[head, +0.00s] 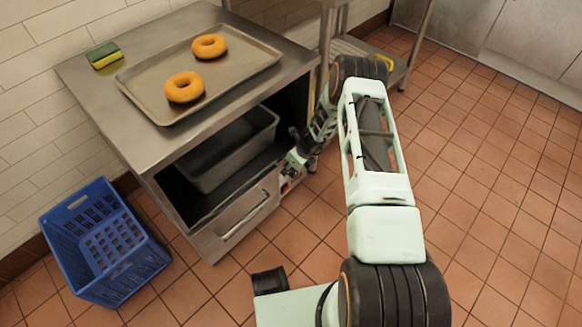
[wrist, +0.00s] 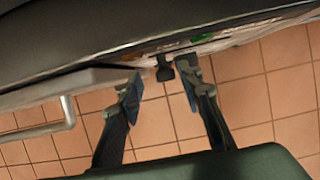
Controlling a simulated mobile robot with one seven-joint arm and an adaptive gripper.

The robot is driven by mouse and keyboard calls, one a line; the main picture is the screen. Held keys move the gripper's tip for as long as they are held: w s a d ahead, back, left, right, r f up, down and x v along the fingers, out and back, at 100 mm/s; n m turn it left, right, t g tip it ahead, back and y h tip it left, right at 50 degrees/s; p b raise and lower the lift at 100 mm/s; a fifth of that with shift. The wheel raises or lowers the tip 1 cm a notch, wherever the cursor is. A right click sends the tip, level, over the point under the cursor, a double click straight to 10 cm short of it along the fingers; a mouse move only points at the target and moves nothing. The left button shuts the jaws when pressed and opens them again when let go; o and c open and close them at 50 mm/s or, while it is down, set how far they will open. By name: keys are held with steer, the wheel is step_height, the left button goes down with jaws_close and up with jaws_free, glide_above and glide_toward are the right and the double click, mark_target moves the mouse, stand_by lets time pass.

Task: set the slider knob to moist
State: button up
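The slider knob (wrist: 164,69) is a small dark block sticking out from the slider panel (wrist: 232,38) in the wrist view. The panel is a pale strip with green and orange patches; its lettering is too small to read. My gripper (wrist: 158,78) is open, with one finger to either side of the knob near the fingertips. The right finger is close to the knob; the left has a wider gap. In the head view, my gripper (head: 294,158) is at the cabinet's right front, beside the panel (head: 290,182), and the knob cannot be made out.
The steel cabinet (head: 82,72) carries a tray (head: 222,77) with two bagels and a sponge (head: 104,55). A drawer (head: 237,217) with a bar handle is left of the panel. A dark bin (head: 232,160) sits inside. A blue crate (head: 105,245) stands left. Floor at right is clear.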

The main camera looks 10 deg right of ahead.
steer(key=shift+d, duration=0.1)
steer(key=v, duration=1.2)
stand_by(0.4)
